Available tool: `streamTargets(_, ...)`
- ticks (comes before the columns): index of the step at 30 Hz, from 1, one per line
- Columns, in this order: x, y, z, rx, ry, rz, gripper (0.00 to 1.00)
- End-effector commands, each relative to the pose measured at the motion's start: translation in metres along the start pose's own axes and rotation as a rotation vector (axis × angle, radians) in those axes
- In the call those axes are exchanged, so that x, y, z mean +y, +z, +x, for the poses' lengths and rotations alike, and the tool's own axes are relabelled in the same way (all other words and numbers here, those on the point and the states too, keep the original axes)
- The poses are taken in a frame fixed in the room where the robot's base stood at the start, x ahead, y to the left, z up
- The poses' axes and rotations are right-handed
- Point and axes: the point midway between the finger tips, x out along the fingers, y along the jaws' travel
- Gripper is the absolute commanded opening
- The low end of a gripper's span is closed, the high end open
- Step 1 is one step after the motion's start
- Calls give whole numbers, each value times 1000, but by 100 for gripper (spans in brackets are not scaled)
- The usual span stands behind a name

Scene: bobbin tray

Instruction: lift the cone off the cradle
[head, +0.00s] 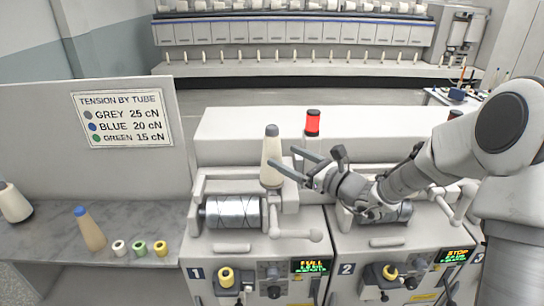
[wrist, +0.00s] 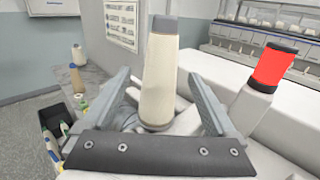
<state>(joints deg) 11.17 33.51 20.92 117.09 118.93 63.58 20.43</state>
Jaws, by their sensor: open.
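A cream cone (head: 271,160) with a grey tip stands upright on the winding unit marked 1, above a silvery drum (head: 231,212). In the wrist view the cone (wrist: 158,80) stands between the two fingers of my gripper (wrist: 160,95), with a gap on each side. My gripper (head: 285,161) is open and comes in from the right in the head view. The cradle's grip on the cone's base is hidden or too small to make out.
A red-topped lamp (head: 312,124) stands just right of the cone, close to my gripper. Unit 1's display (head: 311,266) reads FULL. The grey counter (head: 140,222) at left holds a tan cone (head: 90,232), a cream cone (head: 14,204) and small bobbins.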

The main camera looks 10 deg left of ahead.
Motion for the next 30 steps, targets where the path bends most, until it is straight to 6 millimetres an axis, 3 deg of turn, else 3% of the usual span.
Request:
streamTargets(5, 0, 0, 12, 1, 0, 1, 92)
streamTargets(15, -1, 1, 56, 1, 1, 0, 92)
streamTargets(23, -1, 0, 60, 1, -1, 0, 92)
streamTargets(25, -1, 0, 60, 1, -1, 0, 85)
streamTargets(30, -1, 0, 60, 1, -1, 0, 55)
